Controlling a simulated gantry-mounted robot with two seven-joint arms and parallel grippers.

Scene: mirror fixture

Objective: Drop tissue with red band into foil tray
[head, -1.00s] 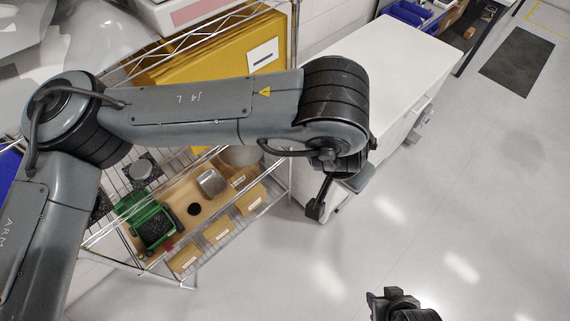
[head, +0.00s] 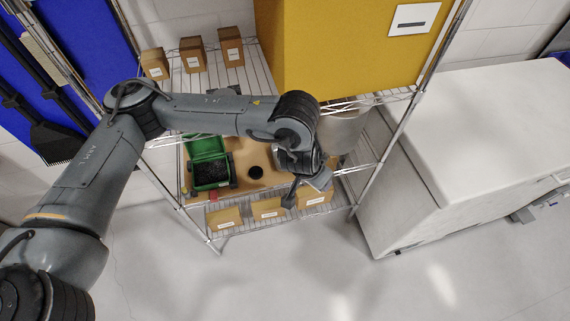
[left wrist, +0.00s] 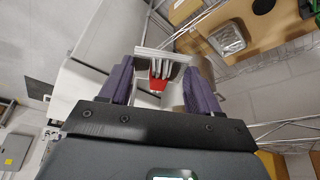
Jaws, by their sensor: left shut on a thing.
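My left gripper (head: 306,190) hangs in front of the shelf in the head view, close to the foil tray (head: 281,160), which my wrist mostly hides there. In the left wrist view the gripper (left wrist: 160,72) is shut on a folded white and grey tissue with a red band (left wrist: 158,84), between its two purple-padded fingers. The silver foil tray (left wrist: 228,39) shows whole at the upper right of that view, on the brown board, apart from the tissue. My right gripper is not in view.
On the board (head: 237,184) beside the tray are a green bin (head: 209,165) with dark contents and a black round thing (head: 256,172). Labelled tan boxes (head: 268,208) line the lower shelf edge. A large yellow box (head: 350,50) stands above. A white cabinet (head: 490,140) is right.

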